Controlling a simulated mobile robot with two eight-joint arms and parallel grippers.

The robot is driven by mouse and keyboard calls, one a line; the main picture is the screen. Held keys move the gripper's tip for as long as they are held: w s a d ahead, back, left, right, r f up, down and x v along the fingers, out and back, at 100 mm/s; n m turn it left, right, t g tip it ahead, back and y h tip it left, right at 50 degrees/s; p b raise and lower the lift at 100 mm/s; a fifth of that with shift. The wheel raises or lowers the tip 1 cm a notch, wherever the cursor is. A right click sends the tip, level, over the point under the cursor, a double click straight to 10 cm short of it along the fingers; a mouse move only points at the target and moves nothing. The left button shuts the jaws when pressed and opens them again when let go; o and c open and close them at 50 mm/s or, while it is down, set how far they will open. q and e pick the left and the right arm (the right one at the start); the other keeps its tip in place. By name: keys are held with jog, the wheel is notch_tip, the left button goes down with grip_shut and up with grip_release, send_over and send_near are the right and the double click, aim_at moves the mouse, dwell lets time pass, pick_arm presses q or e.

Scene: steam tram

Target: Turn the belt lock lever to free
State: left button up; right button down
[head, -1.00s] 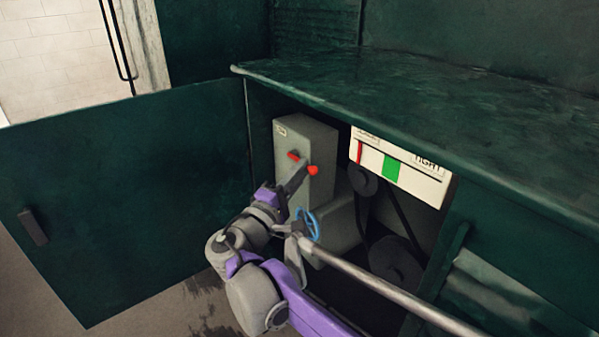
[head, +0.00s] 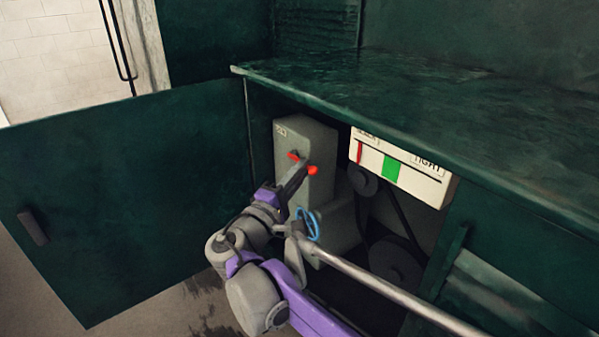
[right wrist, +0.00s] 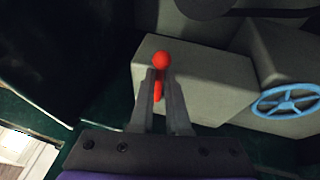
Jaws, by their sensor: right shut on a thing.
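The belt lock lever (head: 294,156) is a red handle on the front of a grey box inside the open green cabinet. Its round red ball end (head: 312,170) shows just right of my fingers. My right gripper (head: 300,170) is at the lever, partly covering it. In the right wrist view, the red lever (right wrist: 158,91) lies between the two fingers of my right gripper (right wrist: 159,82), which are shut on it. The ball sticks out beyond the fingertips. The lever's pivot is mostly hidden. My left gripper is not in view.
A blue handwheel (head: 307,224) sits below the grey box (head: 315,140). A white gauge panel (head: 425,182) with red and green marks is to the right, above dark pulleys (head: 395,262). The green door (head: 130,200) stands open at left. A grey bar (head: 400,295) crosses the foreground.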

jog(key=shift+w+r+n+g+y+p, duration=0.1)
jog(key=shift+r+n+g+y+p, duration=0.15)
jog(key=shift+r+n+p, duration=0.5)
jog(key=shift+r+n+g+y+p, duration=0.15)
jog(key=shift+r+n+y+p, duration=0.25)
jog(key=shift+n, duration=0.55)
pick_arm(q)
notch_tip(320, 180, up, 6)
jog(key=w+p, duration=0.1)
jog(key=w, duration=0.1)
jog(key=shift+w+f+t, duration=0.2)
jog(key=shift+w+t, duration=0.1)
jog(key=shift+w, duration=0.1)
pick_arm(e)
jog(key=shift+w+a+r+n+g+y, duration=0.2)
jog(key=shift+r+n+g, duration=0.15)
jog(key=shift+n, duration=0.45)
jog(key=shift+w+a+r+n+g+y, duration=0.15)
jog(key=shift+r+n+g, duration=0.2)
jog(key=shift+n, duration=0.45)
jog(key=shift+d, duration=0.1)
jog(key=c, duration=0.9)
grip_release()
jog(key=shift+s, duration=0.15)
